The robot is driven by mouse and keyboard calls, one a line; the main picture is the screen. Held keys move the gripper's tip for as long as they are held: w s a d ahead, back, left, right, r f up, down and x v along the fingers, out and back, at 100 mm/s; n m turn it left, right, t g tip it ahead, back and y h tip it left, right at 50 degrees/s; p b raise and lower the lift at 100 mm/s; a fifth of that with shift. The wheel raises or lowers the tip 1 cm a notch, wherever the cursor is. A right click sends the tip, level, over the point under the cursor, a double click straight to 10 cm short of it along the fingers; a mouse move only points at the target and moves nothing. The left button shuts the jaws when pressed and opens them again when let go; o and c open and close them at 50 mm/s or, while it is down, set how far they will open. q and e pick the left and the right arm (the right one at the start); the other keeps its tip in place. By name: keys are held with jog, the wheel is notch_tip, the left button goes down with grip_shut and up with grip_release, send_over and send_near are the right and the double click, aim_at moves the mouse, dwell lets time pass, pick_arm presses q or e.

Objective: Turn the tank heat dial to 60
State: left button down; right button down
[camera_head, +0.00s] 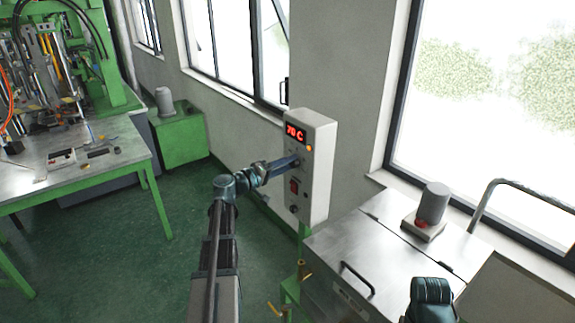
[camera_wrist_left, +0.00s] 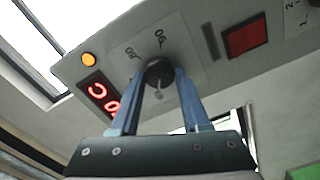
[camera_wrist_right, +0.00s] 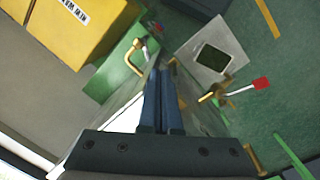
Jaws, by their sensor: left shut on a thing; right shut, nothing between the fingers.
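The heat dial (camera_wrist_left: 159,72) is a black round knob on a pale panel with printed number labels around it. In the left wrist view the two blue fingers of my left gripper (camera_wrist_left: 160,88) are shut on it from both sides. In the head view my left gripper (camera_head: 292,162) reaches the front of the white control box (camera_head: 320,160) and mostly hides the dial. The red display (camera_head: 295,132) above reads 70 C; in the left wrist view it is partly hidden by a finger. My right gripper (camera_wrist_right: 163,103) is shut and empty, its fingers pressed together.
The control box carries an orange lamp (camera_head: 310,148) and a red switch (camera_head: 294,187). A steel tank cabinet (camera_head: 375,245) with a handle stands at the right. A steel worktable (camera_head: 90,165) stands at the left. Brass valves and a yellow box (camera_wrist_right: 70,30) show below my right gripper.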

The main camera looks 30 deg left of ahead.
dwell(0.3)
pick_arm(q)
jog(key=shift+c, duration=1.9)
grip_release()
jog(key=shift+s, duration=0.1)
jog(key=v, duration=1.3)
jog(key=shift+s+a, duration=0.2)
jog(key=shift+s, duration=0.1)
jog(key=shift+f, duration=0.1)
